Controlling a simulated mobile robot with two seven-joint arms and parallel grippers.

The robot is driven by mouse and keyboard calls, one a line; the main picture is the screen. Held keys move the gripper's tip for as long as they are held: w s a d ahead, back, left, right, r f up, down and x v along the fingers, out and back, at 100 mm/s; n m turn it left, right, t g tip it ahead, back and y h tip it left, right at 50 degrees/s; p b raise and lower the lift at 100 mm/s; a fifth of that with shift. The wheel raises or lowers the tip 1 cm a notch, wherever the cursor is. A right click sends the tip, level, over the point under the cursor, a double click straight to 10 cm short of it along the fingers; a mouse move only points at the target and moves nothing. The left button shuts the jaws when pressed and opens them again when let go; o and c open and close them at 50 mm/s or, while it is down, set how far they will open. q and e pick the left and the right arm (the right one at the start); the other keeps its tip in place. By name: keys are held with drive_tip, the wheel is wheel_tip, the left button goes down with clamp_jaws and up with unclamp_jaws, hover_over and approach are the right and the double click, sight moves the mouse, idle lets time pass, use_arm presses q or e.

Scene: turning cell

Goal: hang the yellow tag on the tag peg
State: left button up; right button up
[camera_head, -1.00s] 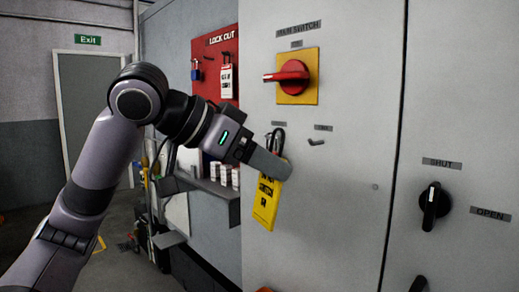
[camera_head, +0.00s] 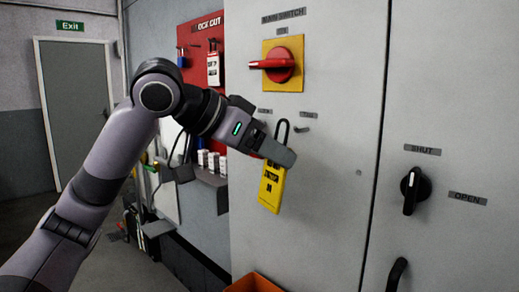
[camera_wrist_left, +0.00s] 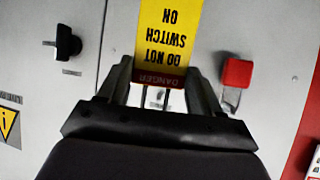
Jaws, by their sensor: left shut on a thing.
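The yellow tag (camera_head: 272,187) hangs below the fingers of my left gripper (camera_head: 284,151), which is shut on it near its top. In the left wrist view the tag (camera_wrist_left: 168,35) shows upside down between the fingers, reading DANGER, DO NOT SWITCH ON. My right gripper is out of view.
A red padlock (camera_wrist_left: 237,72) is on the cabinet beside the tag. The red switch handle (camera_head: 273,64) on its yellow plate is above. The black knob (camera_head: 411,190) is right. The red lockout board (camera_head: 200,50) is behind my arm. An orange bin (camera_head: 252,284) is below.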

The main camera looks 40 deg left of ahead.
use_arm(q)
drive_tip(key=shift+w+d+f+p, duration=0.1)
drive_tip(key=shift+w+f+p, duration=0.1)
drive_tip(key=shift+w, duration=0.6)
drive_tip(key=shift+w+d+f+p, duration=0.1)
drive_tip(key=shift+w+f+p, duration=0.05)
drive_tip(key=shift+w, duration=0.7)
drive_tip(key=shift+w+f+p, duration=0.2)
drive_tip(key=shift+w, duration=0.6)
drive_tip(key=shift+f, duration=0.1)
drive_tip(key=o, duration=1.1)
drive_tip(key=v, duration=0.7)
